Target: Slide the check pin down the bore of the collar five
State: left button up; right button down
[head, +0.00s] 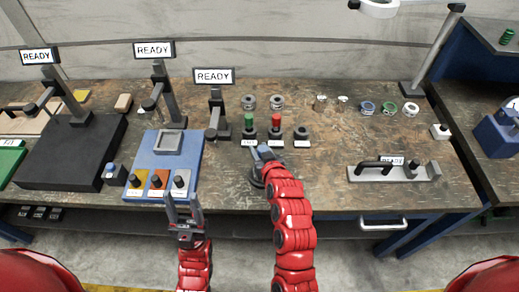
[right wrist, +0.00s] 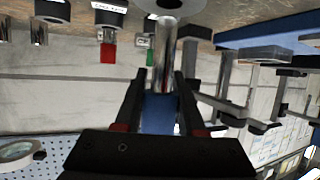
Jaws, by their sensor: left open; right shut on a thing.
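My right gripper (head: 258,153) is shut on the shiny check pin (right wrist: 164,65), whose blue part (right wrist: 159,114) sits between the fingers in the right wrist view. In that upside-down view the pin points towards the bench and overlaps a dark round part at the top edge; I cannot tell if they touch. In the head view, dark collars stand in a row behind this gripper: one with a green-topped pin (head: 249,121), one with a red-topped pin (head: 275,122), and an empty-looking right collar (head: 301,133). Which is collar five is unreadable. My left gripper (head: 183,205) is open and empty.
A blue fixture (head: 165,150) with coloured knobs stands to the left, near the left gripper. Two grey rings (head: 263,102) lie behind the collars. A grey plate with a black handle (head: 385,169) lies right. Bench between collars and plate is clear.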

jog(key=shift+f+b, duration=2)
jog(key=shift+f, duration=0.8)
jog(key=shift+c, duration=2.1)
grip_release()
jog(key=shift+s, duration=0.1)
jog(key=shift+s+d+r, duration=0.1)
jog(key=shift+s, duration=0.15)
jog(key=b+v, duration=0.1)
jog(key=v, duration=0.6)
jog(key=shift+b, duration=0.4)
jog(key=p+v, duration=0.9)
jog(key=shift+s+r, duration=0.15)
jog(key=shift+s, duration=0.15)
